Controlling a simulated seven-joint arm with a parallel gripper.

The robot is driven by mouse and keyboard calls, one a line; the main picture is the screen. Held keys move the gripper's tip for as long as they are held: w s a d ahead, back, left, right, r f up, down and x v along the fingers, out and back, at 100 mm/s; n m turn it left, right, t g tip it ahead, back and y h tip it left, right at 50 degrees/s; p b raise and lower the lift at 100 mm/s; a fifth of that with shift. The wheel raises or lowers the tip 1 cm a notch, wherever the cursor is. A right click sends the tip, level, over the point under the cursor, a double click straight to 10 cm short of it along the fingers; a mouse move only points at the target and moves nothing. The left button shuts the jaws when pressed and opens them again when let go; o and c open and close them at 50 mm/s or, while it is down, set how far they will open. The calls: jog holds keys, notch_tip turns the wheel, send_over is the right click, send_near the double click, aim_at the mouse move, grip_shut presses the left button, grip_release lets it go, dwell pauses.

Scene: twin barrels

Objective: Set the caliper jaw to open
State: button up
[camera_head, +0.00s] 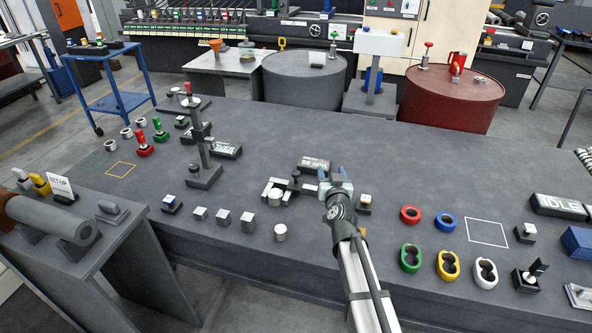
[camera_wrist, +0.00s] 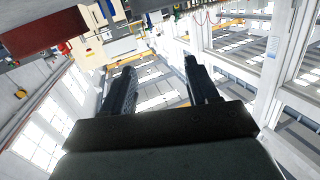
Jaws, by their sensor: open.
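A small metal device with light jaw-like blocks and a dark slide (camera_head: 285,191), apparently the caliper, lies at the middle of the grey table. Its jaw setting is too small to tell. My gripper (camera_head: 337,176) is just right of it, above the table; whether it touches the device's right end I cannot tell. In the wrist view my gripper (camera_wrist: 158,85) has its two dark fingers wide apart with nothing between them. That view looks out over the room, tilted, and does not show the caliper.
Several metal blocks and a cylinder (camera_head: 280,232) line the front. Coloured rings (camera_head: 410,214) lie to the right. The table behind my gripper is mostly clear.

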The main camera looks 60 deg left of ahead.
aim_at(296, 172)
jog(key=s+a+n+g+h, duration=0.2)
jog(key=a+n, duration=0.1)
jog(key=a, duration=0.2)
jog(key=s+a+n+g+h, duration=0.1)
jog(key=a+n+g+h, duration=0.1)
jog(key=a, duration=0.3)
jog(key=s+a+n+g+h, duration=0.2)
jog(key=a+n+g, duration=0.1)
jog(key=a+n, duration=0.2)
jog(key=shift+s+f+g+h, duration=0.3)
jog(key=shift+f+g, duration=0.1)
notch_tip(296, 172, up, 8)
jog(key=d+n+h, duration=0.1)
jog(key=n+h, duration=0.2)
jog(key=h, duration=0.6)
jog(key=f, duration=1.3)
jog(key=shift+w+f, duration=0.25)
jog(key=shift+w, duration=0.1)
jog(key=shift+c, duration=0.3)
grip_shut()
